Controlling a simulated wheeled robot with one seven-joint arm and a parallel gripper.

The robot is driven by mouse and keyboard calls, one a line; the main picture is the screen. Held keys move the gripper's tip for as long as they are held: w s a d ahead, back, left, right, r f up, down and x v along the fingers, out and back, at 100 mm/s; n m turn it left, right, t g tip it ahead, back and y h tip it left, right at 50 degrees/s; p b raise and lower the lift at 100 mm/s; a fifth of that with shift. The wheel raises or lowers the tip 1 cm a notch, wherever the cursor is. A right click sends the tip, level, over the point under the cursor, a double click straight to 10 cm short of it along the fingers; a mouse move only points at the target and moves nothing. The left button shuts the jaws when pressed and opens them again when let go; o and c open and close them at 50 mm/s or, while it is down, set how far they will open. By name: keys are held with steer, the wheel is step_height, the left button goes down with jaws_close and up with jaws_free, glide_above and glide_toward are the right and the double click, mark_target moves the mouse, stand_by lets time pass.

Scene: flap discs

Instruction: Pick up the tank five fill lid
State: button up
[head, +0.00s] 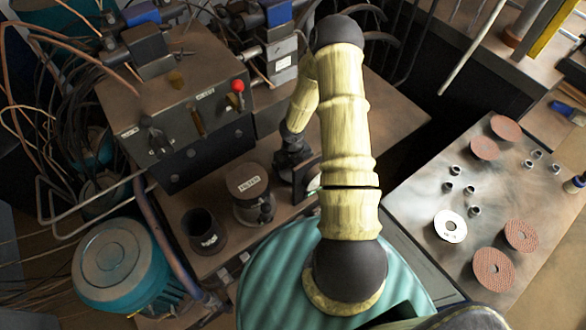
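I cannot make out a label reading tank five on any lid. A dark cylinder with a brown round top (246,178), tagged with a word like "FILTER", stands upright on the brown bench. An open dark cup (203,231) with a small unreadable tag stands to its left. A pale disc (450,226) with a centre hole and small dark lettering lies on the right-hand table. My gripper (307,184) points down just right of the tagged cylinder, apart from it as far as I can see. My own arm partly hides it, and its fingers are unclear.
A valve block (185,100) with a red knob (238,86) stands behind the cylinders. A teal motor (120,265) is at lower left. The right-hand table (420,190) holds reddish discs (521,235) and several small metal nuts (470,190). A dark gap separates bench and table.

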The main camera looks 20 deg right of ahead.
steer(key=c, duration=0.5)
steer(key=shift+r, duration=0.1)
step_height(320, 180, up, 10)
steer(key=shift+f+p, duration=0.1)
steer(key=shift+p, duration=0.85)
